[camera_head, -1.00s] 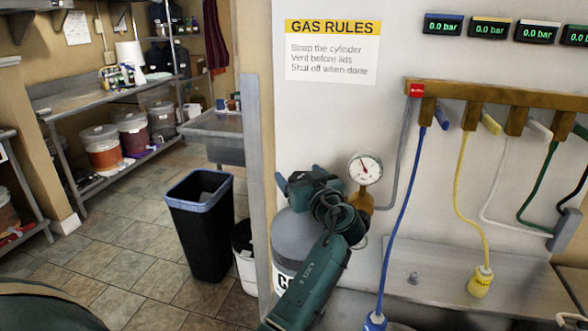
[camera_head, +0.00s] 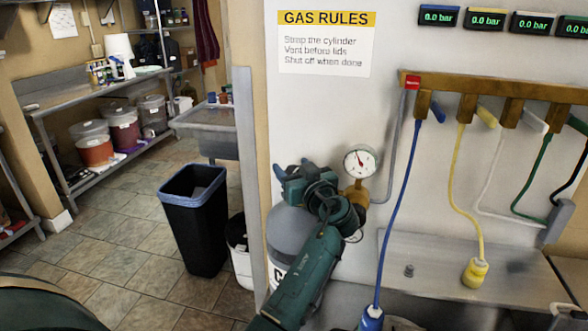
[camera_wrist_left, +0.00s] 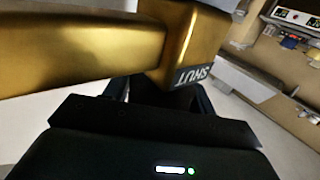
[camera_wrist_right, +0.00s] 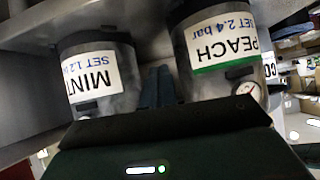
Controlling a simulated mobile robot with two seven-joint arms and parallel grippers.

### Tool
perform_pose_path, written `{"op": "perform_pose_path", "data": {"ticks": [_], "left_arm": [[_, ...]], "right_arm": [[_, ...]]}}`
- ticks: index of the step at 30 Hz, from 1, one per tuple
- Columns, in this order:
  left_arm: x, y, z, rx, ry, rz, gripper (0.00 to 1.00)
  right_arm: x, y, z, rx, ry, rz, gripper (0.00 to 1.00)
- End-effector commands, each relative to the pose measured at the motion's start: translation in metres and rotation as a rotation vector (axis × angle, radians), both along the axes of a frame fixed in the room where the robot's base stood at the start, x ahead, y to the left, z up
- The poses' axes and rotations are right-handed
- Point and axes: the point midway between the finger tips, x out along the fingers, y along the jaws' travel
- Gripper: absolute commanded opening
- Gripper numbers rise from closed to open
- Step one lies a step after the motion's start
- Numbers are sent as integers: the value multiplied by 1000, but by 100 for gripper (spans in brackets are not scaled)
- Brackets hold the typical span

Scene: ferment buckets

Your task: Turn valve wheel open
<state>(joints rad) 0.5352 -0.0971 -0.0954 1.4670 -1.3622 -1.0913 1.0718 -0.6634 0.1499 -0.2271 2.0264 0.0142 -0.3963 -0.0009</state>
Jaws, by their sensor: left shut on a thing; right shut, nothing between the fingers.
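The grey gas cylinder (camera_head: 291,228) stands by the wall, partly behind my left arm. A brass regulator (camera_head: 356,196) with a round white gauge (camera_head: 359,164) sits beside its top. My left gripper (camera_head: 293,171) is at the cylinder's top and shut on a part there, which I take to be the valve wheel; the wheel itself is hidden. In the left wrist view a brass body (camera_wrist_left: 90,50) with the word SHUT lies just beyond the gripper's fingers (camera_wrist_left: 165,93). My right gripper (camera_wrist_right: 157,87) is shut and empty, seen only in the right wrist view.
A brass manifold (camera_head: 480,85) with coloured hoses hangs on the wall right of the cylinder. A black bin (camera_head: 195,220) stands left of it. In the right wrist view, containers labelled MINT (camera_wrist_right: 95,80) and PEACH (camera_wrist_right: 215,50) flank my right fingers.

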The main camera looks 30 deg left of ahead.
Motion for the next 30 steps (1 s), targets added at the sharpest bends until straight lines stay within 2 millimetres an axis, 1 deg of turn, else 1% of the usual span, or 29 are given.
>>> {"op": "perform_pose_path", "data": {"ticks": [1,4,7,9,13,16,22,29,30], "left_arm": [[0,0,0,0,0,0,41],[0,0,0,1,-1,0,33],[0,0,-1,0,-1,5,33],[1,0,-4,1,-2,22,33],[0,1,-6,2,-4,71,33],[-1,1,-4,2,-4,106,33],[-2,2,0,2,-1,135,33],[-2,2,1,1,-1,135,33],[-2,2,1,1,-1,135,59]], "right_arm": [[0,0,0,-1,-1,1,0],[0,0,0,-2,-2,3,0],[0,0,-3,-2,-2,3,0],[1,0,-10,-1,-7,6,0],[3,7,-18,10,-29,24,0],[6,13,-15,22,-58,39,0],[7,18,-6,29,-84,57,0],[3,18,-7,28,-76,60,0],[3,18,-7,27,-75,60,0]]}}
